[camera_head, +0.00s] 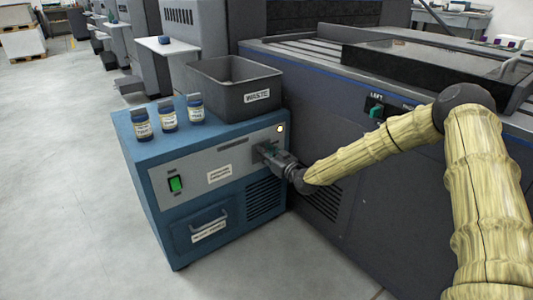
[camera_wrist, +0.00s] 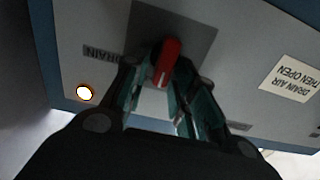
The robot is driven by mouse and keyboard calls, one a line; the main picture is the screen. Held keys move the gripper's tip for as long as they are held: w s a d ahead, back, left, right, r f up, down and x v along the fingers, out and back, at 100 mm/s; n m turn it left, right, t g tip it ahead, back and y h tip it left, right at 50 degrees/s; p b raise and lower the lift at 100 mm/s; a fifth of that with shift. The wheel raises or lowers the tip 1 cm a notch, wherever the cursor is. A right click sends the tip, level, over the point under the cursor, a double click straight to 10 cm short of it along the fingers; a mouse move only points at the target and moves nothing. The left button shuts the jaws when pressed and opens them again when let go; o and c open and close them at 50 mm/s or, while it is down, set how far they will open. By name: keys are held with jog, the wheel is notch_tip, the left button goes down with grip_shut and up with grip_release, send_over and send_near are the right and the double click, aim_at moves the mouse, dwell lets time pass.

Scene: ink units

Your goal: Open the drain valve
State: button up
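The drain valve's red handle (camera_wrist: 168,62) shows in the wrist view on a dark grey plate (camera_wrist: 195,32), next to a DRAIN label (camera_wrist: 103,53). My gripper (camera_wrist: 163,100) is open, with its two greenish fingers apart on either side of the handle's near end. I see a gap between the fingers and cannot tell whether either one touches the handle. In the head view my gripper (camera_head: 268,153) is at the front panel of the blue ink unit (camera_head: 150,235). It hides the valve handle there.
A round white lamp (camera_wrist: 84,93) is beside the valve. A sign reading "drain air then open" (camera_wrist: 291,78) is on the panel. On the unit stand a grey WASTE bin (camera_head: 232,99) and three small bottles (camera_head: 168,117). A green switch (camera_head: 175,184) is lower left. A large machine (camera_head: 345,150) stands close on the right.

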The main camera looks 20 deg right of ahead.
jog(key=shift+c, duration=0.6)
jog(key=shift+m, duration=0.3)
jog(key=m, duration=0.5)
jog(key=d+f+m, duration=0.1)
jog(key=m, duration=0.5)
jog(key=d+f+m+p, duration=0.1)
jog(key=m, duration=0.5)
jog(key=shift+w, duration=0.3)
jog(key=shift+m, duration=0.3)
jog(key=shift+r, duration=0.1)
grip_shut()
jog(key=shift+a, duration=0.15)
